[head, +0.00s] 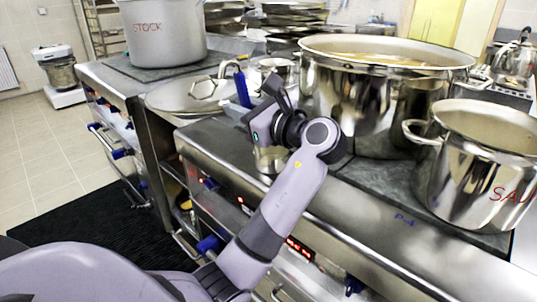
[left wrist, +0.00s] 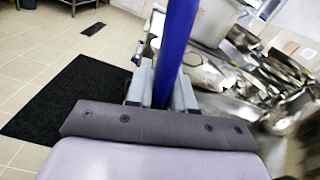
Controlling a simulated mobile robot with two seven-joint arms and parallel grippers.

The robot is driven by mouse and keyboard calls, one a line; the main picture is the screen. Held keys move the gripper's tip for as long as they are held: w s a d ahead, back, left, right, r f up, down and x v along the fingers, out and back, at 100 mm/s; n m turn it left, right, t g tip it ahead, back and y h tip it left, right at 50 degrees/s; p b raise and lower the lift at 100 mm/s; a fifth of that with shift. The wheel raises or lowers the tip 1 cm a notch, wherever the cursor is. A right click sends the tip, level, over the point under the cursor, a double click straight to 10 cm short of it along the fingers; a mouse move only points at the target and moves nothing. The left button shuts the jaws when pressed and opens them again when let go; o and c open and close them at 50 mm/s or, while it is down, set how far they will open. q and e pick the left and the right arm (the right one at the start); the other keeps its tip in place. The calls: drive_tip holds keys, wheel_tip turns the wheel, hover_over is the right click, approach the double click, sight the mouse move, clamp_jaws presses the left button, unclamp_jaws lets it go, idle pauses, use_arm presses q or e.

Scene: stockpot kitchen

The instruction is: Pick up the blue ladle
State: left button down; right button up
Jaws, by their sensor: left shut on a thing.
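The blue ladle (head: 242,88) shows in the head view as a blue handle standing nearly upright, tilted a little, just left of the gripper. A bent piece shows near its top. My left gripper (head: 256,112) is shut on the blue handle, above the front of the stove. In the left wrist view the blue handle (left wrist: 174,48) runs up from between the two grey fingers (left wrist: 160,92). The ladle's bowl cannot be made out. My right gripper is in neither view.
A large steel stockpot (head: 345,100) stands right behind the left gripper. A smaller steel pot (head: 470,165) is at the right. A lid (head: 180,97) lies to the left, and a grey STOCK pot (head: 160,35) is at the back left. A black mat (head: 90,215) covers floor.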

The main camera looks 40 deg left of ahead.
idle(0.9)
use_arm(q)
wheel_tip(320, 180, up, 20)
drive_tip(key=p, duration=0.3)
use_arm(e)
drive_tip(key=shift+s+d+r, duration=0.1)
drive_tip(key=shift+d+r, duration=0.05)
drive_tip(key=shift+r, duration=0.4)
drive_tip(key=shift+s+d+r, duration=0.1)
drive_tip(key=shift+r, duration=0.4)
